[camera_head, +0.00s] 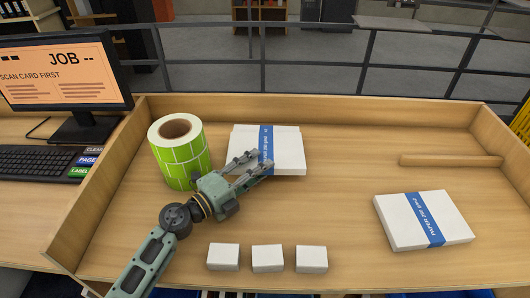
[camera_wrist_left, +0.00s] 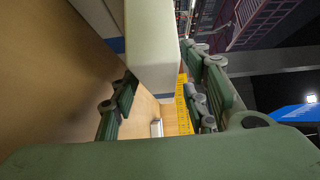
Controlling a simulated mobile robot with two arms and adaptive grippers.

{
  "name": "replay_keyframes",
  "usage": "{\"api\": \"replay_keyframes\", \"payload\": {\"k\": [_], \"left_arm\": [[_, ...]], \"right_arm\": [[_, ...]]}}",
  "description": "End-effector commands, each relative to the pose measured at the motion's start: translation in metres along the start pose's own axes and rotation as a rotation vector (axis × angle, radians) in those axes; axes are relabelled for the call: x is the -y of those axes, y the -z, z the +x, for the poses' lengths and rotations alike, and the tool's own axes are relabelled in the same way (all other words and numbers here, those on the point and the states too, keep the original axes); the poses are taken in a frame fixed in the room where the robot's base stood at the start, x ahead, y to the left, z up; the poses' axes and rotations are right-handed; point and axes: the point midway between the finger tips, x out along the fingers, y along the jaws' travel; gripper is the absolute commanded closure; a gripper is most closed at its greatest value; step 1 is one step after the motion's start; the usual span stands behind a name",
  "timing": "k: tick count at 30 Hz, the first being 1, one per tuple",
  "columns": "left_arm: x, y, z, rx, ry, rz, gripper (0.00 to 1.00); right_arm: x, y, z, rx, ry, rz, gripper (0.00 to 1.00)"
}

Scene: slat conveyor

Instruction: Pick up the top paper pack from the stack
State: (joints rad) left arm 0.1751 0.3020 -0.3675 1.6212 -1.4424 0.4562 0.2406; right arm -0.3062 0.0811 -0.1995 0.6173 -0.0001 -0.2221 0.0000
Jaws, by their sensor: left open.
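A stack of white paper packs with blue bands stands at the back centre in the head view; its top pack (camera_head: 289,148) sits slightly offset on a lower pack (camera_head: 237,141). My left gripper (camera_head: 261,166) is open at the stack's near side, its fingers pointing at the top pack. In the left wrist view, the end of a white pack (camera_wrist_left: 153,45) lies between the spread fingers of my left gripper (camera_wrist_left: 163,98), with a visible gap on the right finger's side. Contact on the left finger's side cannot be told. My right gripper is not in view.
A green label roll (camera_head: 178,152) stands close left of my left gripper. Three small white boxes (camera_head: 268,258) line the front. Another paper pack (camera_head: 408,222) lies at right, below a wooden strip (camera_head: 450,161). A raised wooden rim (camera_head: 360,111) bounds the table; its centre right is clear.

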Motion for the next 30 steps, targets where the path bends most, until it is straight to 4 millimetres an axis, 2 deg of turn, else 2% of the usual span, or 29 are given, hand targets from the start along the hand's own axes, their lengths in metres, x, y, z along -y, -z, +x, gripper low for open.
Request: {"api": "replay_keyframes", "payload": {"k": [3, 7, 16, 30], "left_arm": [[0.005, 0.002, 0.021, -0.001, 0.004, 0.000, 0.58], [0.003, 0.001, 0.035, -0.001, 0.002, 0.000, 0.58], [0.003, 0.001, 0.038, -0.001, 0.000, 0.001, 0.59], [0.003, 0.001, 0.038, -0.001, 0.000, 0.001, 1.00]], "right_arm": [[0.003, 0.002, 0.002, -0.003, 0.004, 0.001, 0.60], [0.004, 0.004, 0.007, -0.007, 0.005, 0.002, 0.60], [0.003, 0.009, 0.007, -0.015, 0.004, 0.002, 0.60], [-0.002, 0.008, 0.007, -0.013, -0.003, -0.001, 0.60]]}}
